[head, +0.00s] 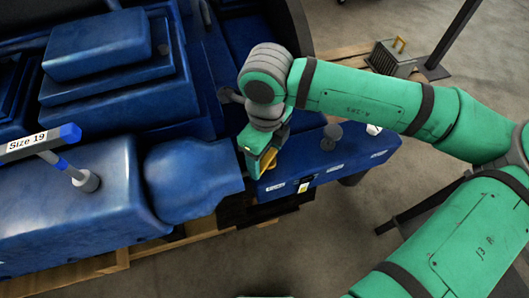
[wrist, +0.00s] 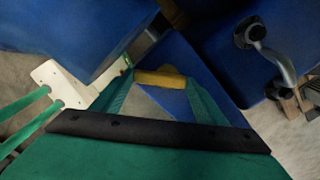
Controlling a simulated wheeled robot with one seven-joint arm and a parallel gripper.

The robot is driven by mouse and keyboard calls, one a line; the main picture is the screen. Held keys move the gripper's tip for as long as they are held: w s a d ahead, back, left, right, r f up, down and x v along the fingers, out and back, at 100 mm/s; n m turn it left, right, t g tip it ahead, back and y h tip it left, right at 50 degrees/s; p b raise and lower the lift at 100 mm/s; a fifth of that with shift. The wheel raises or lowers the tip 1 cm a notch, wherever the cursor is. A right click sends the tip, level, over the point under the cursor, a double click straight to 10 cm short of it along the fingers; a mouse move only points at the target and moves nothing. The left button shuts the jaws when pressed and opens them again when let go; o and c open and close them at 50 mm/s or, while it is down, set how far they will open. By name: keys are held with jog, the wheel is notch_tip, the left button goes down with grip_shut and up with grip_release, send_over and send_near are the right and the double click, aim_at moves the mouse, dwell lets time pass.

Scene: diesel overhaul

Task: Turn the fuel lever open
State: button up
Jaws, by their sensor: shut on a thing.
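A yellow bar, which looks like the grip of the fuel lever (wrist: 160,79), lies between the two green fingers of my gripper (wrist: 160,80) in the wrist view. My gripper is shut on it. In the head view my gripper (head: 261,157) points down beside the blue engine (head: 190,180), above the inner end of a blue panel with labels (head: 345,165). Some yellow of the lever (head: 268,161) shows at the fingertips there. The lever's pivot and its open and shut marks are hidden or too small to read.
A dark knob (head: 332,133) stands on the panel; a grey crank-like handle (wrist: 275,50) shows in the wrist view. A tool labelled Size 19 (head: 38,142) stands on the engine at left. A grey box (head: 393,60) sits behind. Bare floor (head: 330,225) lies in front.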

aim_at(270, 160)
jog(key=n, duration=0.5)
jog(key=shift+d, duration=0.25)
jog(key=shift+d+n, duration=0.15)
jog(key=shift+n, duration=1.1)
jog(key=shift+d+n, duration=0.1)
jog(key=shift+n, duration=1.15)
jog(key=o, duration=1.1)
jog(key=shift+c, duration=0.2)
jog(key=shift+r, duration=0.1)
notch_tip(270, 160, up, 11)
jog(key=shift+f, duration=0.2)
